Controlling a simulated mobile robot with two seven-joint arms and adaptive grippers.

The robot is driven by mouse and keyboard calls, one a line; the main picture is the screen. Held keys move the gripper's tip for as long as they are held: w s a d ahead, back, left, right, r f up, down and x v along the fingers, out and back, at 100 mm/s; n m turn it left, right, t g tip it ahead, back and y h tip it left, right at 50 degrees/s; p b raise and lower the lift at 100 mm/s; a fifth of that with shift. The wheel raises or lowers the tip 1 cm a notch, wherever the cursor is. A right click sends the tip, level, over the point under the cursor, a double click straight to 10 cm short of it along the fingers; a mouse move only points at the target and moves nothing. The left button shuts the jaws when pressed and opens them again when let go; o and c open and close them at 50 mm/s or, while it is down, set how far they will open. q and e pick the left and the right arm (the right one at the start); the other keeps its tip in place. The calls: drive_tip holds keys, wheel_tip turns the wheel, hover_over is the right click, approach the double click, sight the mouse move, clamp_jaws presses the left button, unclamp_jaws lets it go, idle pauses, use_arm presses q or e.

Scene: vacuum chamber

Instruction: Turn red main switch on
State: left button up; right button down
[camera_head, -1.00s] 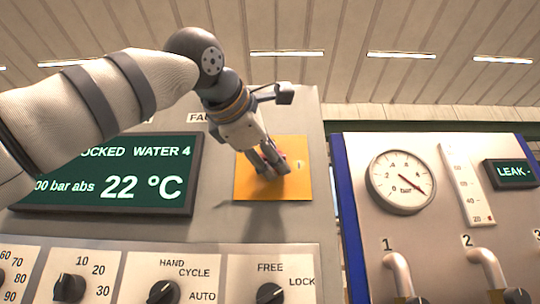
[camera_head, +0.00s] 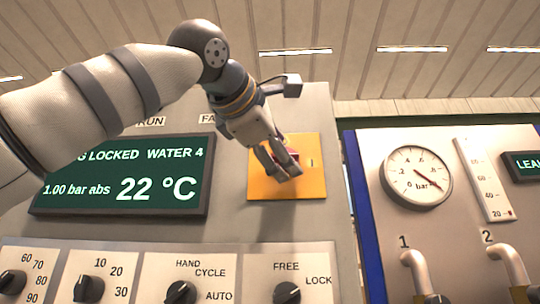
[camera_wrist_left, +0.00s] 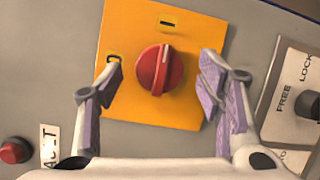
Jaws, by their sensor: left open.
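The red main switch (camera_wrist_left: 155,70) is a round knob with a raised grip on a yellow plate (camera_wrist_left: 190,110). In the left wrist view its white line points up toward the bar mark (camera_wrist_left: 168,22); a 0 mark (camera_wrist_left: 115,57) is to the left. My left gripper (camera_wrist_left: 158,85) is open, its two purple-padded fingers on either side of the knob with gaps between. In the head view my left gripper (camera_head: 277,168) is in front of the yellow plate (camera_head: 262,188) and hides most of the red switch (camera_head: 291,154). My right gripper is not seen.
A green display (camera_head: 120,180) is left of the plate. A row of black selector knobs (camera_head: 180,292) lies below. A gauge (camera_head: 416,177) and curved pipe handles (camera_head: 418,270) are on the panel at right. A small red button (camera_wrist_left: 15,150) shows in the wrist view.

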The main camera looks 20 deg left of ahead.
use_arm(q)
drive_tip(key=s+a, duration=0.1)
drive_tip(key=s, duration=0.9)
drive_tip(key=shift+s+a, duration=0.15)
drive_tip(key=shift+s, duration=0.2)
